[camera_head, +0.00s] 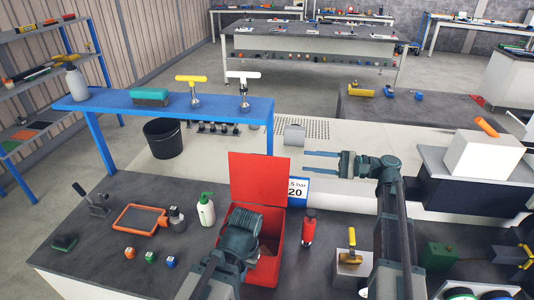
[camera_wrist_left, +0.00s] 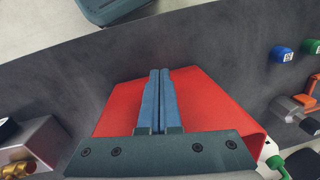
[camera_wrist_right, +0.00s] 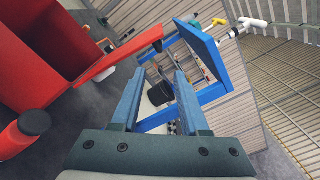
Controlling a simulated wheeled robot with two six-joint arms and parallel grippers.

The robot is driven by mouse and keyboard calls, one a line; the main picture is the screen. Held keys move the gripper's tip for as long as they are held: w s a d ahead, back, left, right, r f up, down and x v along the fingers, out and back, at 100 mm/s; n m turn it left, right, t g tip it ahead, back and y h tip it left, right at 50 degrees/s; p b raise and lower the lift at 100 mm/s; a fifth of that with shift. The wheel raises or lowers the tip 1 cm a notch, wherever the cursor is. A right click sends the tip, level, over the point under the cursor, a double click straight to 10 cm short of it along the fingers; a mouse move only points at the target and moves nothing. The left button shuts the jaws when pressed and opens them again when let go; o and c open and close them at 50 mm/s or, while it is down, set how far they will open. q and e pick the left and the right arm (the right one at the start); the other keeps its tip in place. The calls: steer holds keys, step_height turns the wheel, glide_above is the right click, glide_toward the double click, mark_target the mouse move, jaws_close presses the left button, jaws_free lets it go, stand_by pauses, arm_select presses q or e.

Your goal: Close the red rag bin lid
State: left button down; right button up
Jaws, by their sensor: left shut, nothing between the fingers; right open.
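The red rag bin (camera_head: 278,246) stands on the dark bench with its red lid (camera_head: 258,178) raised upright at the back. My left gripper (camera_wrist_left: 160,74) is shut and empty. In the head view its wrist covers part of the bin's opening and its fingers are hidden. In the left wrist view red bin surface (camera_wrist_left: 205,95) lies behind the fingers; I cannot tell if they touch it. My right gripper (camera_head: 322,161) is open and empty, right of the raised lid, its fingers pointing left. The right wrist view shows the lid (camera_wrist_right: 118,66) left of the fingers, apart from them.
A red bottle (camera_head: 308,228) stands right of the bin, a white spray bottle (camera_head: 206,210) left of it. A blue raised shelf (camera_head: 165,105) stands behind on the left. A grey block with a yellow handle (camera_head: 350,258) sits right of the bin.

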mark_target(267, 157)
steer(key=w+a, duration=0.1)
steer(key=a, duration=0.8)
steer(key=w+a, duration=0.1)
steer(key=a, duration=0.3)
steer(key=shift+w+a, duration=0.3)
steer(key=shift+c, duration=0.3)
jaws_close()
stand_by(0.7)
